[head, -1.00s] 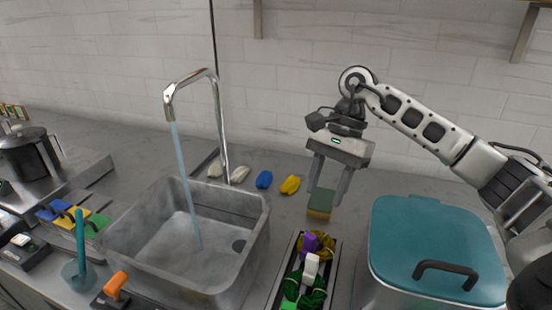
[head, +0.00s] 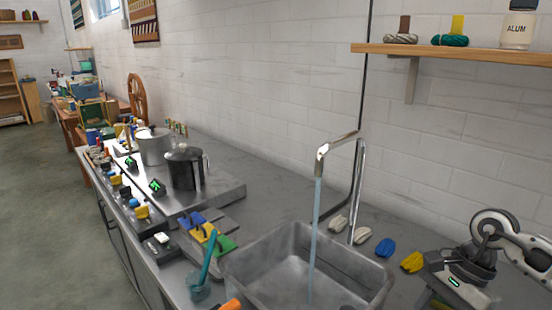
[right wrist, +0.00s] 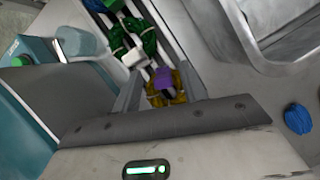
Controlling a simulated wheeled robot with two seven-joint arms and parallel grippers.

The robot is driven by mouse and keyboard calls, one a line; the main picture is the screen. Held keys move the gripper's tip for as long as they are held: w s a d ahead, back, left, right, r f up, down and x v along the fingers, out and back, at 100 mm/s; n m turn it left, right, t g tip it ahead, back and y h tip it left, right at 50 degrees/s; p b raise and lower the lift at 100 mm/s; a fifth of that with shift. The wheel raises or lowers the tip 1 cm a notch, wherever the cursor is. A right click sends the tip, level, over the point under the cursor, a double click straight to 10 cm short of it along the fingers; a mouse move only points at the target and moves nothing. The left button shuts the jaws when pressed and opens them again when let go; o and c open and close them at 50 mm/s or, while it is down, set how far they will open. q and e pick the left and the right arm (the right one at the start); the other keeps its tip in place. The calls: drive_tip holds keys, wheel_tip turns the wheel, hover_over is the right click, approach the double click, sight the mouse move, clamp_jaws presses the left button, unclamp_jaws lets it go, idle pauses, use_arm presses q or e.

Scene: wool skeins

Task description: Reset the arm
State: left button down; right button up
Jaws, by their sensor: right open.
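My right arm comes in at the lower right of the head view. Its gripper body (head: 460,285) is over the counter, with the fingers cut off by the bottom edge. In the right wrist view my right gripper (right wrist: 160,88) is open, its two fingers apart with nothing visibly held. Beyond them a yellow-brown skein (right wrist: 181,93) with a purple band and green skeins (right wrist: 119,42) lie in a slatted rack (right wrist: 176,32). My left gripper is in neither view.
The steel sink (head: 265,272) has running water from its tap (head: 358,190). Blue (head: 385,247) and yellow (head: 412,262) bundles lie to its right. A dark pot (head: 185,170) stands on the left. A wall shelf (head: 470,54) is above.

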drive_tip(key=shift+r, duration=0.3)
